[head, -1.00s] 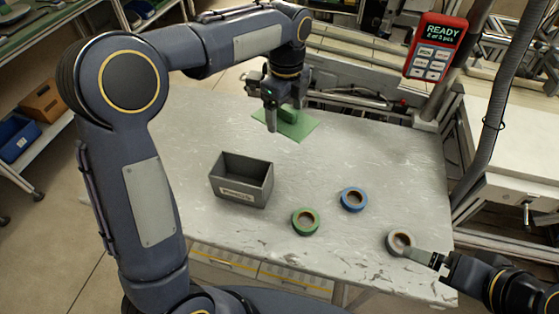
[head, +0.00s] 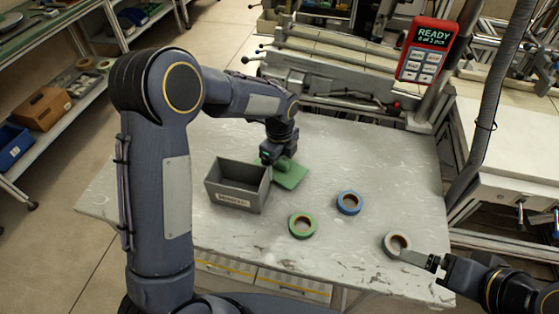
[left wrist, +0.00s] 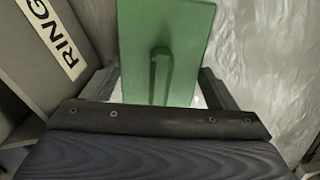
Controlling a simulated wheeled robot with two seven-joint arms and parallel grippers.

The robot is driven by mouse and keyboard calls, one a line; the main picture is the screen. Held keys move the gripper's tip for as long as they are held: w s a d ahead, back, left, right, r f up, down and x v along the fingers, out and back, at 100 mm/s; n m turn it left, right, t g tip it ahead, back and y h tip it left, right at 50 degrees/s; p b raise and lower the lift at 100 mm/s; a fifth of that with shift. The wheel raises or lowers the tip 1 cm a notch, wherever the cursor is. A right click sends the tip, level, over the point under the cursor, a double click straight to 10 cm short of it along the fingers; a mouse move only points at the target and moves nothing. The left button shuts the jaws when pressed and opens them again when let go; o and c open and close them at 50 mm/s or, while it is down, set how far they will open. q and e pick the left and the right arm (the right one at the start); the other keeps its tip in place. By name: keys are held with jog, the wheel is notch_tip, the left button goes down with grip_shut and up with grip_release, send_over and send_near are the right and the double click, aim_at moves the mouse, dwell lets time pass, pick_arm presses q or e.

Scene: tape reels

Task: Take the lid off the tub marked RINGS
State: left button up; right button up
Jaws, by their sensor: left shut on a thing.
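The grey tub (head: 222,199) stands open on the table, with no lid on it. Its label reads RINGS in the left wrist view (left wrist: 60,38). The green lid (head: 292,176) is just right of the tub, low over the table; I cannot tell if it touches the surface. My left gripper (head: 271,158) is shut on the lid's raised handle, which shows in the left wrist view with the lid (left wrist: 185,30).
A green tape reel (head: 302,235) and a blue tape reel (head: 349,212) lie on the table (head: 330,150) right of the tub. A red handheld panel (head: 427,50) reading READY stands at the back right. Machine rails border the back. The table's right-middle is clear.

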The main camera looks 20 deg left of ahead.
pick_arm(q)
jog(key=shift+f, duration=0.2)
jog(key=o, duration=0.8)
jog(key=shift+r, duration=0.1)
notch_tip(320, 180, up, 12)
jog(key=shift+r, duration=0.2)
